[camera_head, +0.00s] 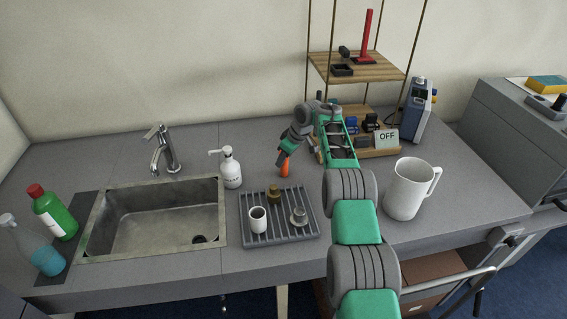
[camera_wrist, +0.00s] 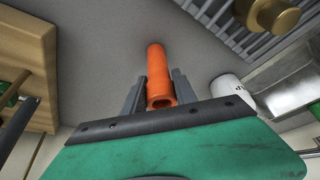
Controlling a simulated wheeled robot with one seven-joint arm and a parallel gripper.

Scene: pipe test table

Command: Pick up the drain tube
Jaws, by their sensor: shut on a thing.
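An orange tube (camera_wrist: 157,70) is between the two dark fingers of my gripper (camera_wrist: 160,92) in the wrist view. The fingers are shut on it, and its open end faces the camera. In the head view the orange tube (camera_head: 283,165) hangs below my gripper (camera_head: 287,152), behind the drying rack's back edge. I cannot tell whether its lower end touches the counter.
A grey drying rack (camera_head: 246,225) holds a white cup (camera_head: 258,219), a brass-coloured piece (camera_head: 274,194) and a grey fitting (camera_head: 299,216). A soap bottle (camera_head: 231,169) and sink (camera_head: 150,260) are left. A white pitcher (camera_head: 405,190) and wooden shelf (camera_head: 385,153) are right.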

